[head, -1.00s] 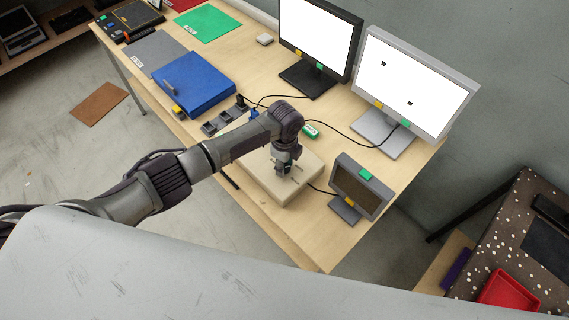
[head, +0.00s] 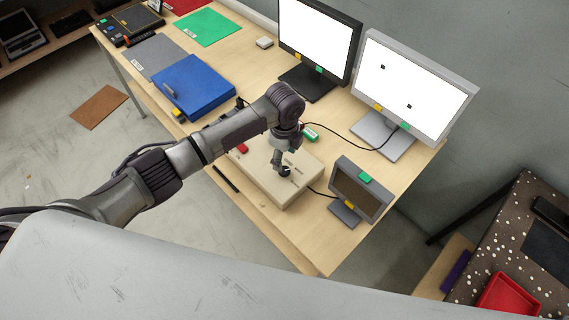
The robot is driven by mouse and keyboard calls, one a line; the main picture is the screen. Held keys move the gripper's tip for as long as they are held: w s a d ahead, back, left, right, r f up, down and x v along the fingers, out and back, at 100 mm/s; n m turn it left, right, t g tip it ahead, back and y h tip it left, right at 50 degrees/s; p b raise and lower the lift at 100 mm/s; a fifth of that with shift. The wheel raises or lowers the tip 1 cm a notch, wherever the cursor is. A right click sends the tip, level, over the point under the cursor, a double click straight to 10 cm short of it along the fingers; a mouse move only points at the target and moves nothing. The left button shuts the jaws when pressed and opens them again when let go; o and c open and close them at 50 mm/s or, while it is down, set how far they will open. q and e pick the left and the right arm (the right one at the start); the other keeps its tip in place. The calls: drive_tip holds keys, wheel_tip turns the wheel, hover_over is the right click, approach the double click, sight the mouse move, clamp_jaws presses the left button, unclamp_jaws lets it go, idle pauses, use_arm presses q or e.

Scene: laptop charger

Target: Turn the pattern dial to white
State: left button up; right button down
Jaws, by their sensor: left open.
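A beige control box (head: 270,193) stands on the wooden table, with a red part (head: 242,148) at its far left corner and small dark marks on its top. My left gripper (head: 281,169) is open and points down over the middle of the box top. The pattern dial cannot be made out; it is too small or hidden by my gripper. I cannot tell if the fingers touch anything. Two large monitors, a black one (head: 319,35) and a grey one (head: 415,85), show white screens; the grey one has two small dark squares. My right gripper is not in view.
A small dark-screened monitor (head: 360,187) stands close right of the box, joined by a cable. A blue case (head: 195,85), a grey mat (head: 150,55) and a green sheet (head: 208,27) lie further back. A dark pen-like rod (head: 226,179) lies left of the box.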

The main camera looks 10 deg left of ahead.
sight(285, 170)
use_arm(q)
wheel_tip(285, 170, up, 6)
drive_tip(key=shift+f, duration=0.1)
idle(0.5)
